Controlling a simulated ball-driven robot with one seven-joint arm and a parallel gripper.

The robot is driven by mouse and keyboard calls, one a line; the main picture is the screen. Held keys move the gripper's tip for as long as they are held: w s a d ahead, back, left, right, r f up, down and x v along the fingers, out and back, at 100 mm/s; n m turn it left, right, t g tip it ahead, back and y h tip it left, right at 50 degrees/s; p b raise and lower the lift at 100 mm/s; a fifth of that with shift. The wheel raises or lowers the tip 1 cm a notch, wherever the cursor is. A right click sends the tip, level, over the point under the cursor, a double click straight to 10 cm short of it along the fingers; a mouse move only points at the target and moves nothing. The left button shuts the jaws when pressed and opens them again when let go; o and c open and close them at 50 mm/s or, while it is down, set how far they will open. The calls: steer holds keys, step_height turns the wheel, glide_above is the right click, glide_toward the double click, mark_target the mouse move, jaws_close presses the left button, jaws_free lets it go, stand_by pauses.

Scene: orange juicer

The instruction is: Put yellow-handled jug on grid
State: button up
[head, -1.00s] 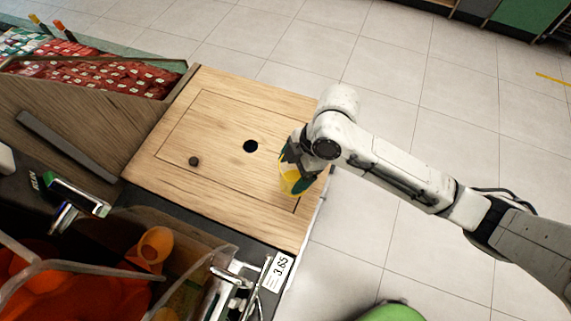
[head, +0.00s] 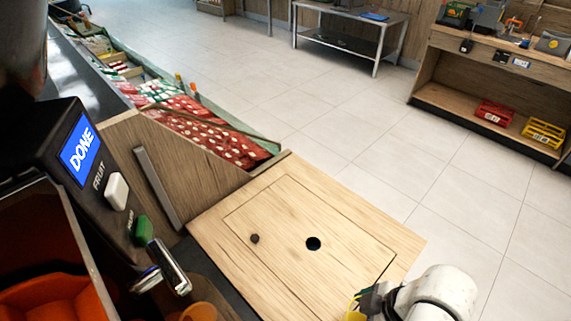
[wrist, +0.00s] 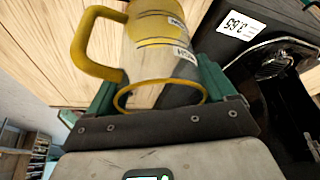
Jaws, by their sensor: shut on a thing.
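The yellow-handled jug (wrist: 152,68) is clear, with yellow bands and a yellow rim. It fills the middle of the wrist view, its handle (wrist: 88,45) to the left. My gripper (wrist: 160,88) is shut on it, with a green finger on each side of the body. In the head view only a bit of the yellow jug (head: 355,315) shows at the bottom edge, beside my gripper (head: 374,302) at the board's near right. Bent chrome metal (wrist: 272,62) shows on the dark juicer in the wrist view; I cannot tell whether it belongs to the grid.
A wooden board (head: 300,215) with a hole and a dark knob is otherwise clear. The juicer (head: 130,240) stands at left, its screen (head: 80,150) reading DONE. A price tag (wrist: 240,24) is on its edge. Red packets (head: 215,140) lie in a bin behind. Open floor lies right.

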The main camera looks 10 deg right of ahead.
steer(key=w+d+f+m+t+h, duration=0.1)
steer(key=w+f+m+t+h, duration=0.1)
steer(key=w+f+m+h, duration=0.2)
steer(key=w+f+m, duration=0.3)
steer(key=w+m, duration=0.3)
steer(key=m, duration=0.2)
steer(key=shift+f, duration=0.1)
stand_by(0.9)
